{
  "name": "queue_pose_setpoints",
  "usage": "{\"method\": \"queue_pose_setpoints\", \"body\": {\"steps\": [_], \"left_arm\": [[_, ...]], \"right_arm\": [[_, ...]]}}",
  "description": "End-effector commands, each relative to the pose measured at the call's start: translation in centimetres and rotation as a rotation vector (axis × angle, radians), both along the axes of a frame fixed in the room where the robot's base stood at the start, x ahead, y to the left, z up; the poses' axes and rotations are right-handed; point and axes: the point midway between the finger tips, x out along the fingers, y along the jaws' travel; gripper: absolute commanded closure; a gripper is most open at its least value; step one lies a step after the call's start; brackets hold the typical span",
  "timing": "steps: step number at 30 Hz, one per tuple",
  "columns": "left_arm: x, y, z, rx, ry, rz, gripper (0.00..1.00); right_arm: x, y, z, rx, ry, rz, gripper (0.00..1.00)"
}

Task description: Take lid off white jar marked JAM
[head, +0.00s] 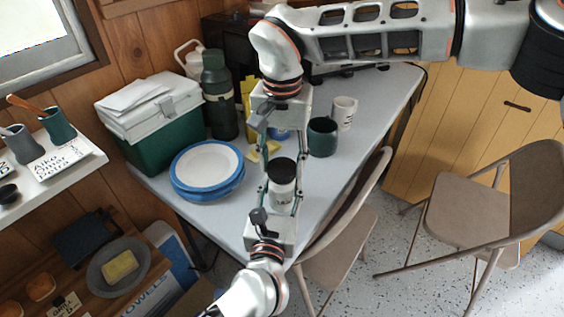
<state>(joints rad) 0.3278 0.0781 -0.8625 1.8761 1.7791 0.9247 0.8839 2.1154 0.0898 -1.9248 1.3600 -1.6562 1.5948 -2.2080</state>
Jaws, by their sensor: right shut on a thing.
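The white jar (282,192) with a black lid (283,170) is upright near the front of the grey table. Whether its base touches the table is not clear, and no lettering on it is readable. My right gripper (283,160) reaches down from the top and is shut on the black lid, one finger on each side. The lid sits on the jar with no visible gap. My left gripper (281,190) comes up from below with its fingers on both sides of the jar body; whether they touch it is not clear.
On the table (222,212) are blue-rimmed plates (207,160), a green cool box (155,115), a dark flask (219,95), a green mug (322,137) and a white mug (344,112). Folding chairs (470,205) stand at the right. A white shelf (85,165) is at the left.

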Motion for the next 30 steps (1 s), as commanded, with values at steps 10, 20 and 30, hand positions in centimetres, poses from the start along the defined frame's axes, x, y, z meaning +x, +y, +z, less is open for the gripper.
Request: {"method": "queue_pose_setpoints", "body": {"steps": [10, 20, 30], "left_arm": [[0.0, 0.0, 0.0, 0.0, 0.001, 0.0, 1.0], [0.0, 0.0, 0.0, 0.0, 0.001, 0.0, 1.0], [0.0, 0.0, 0.0, 0.0, 0.0, 0.0, 0.4]], "right_arm": [[0.0, 0.0, 0.9, 0.0, -0.001, -0.002, 0.82], [0.0, 0.0, 4.0, -0.001, -0.001, -0.001, 0.82], [0.0, 0.0, 4.0, -0.001, 0.0, 0.0, 0.82]]}}
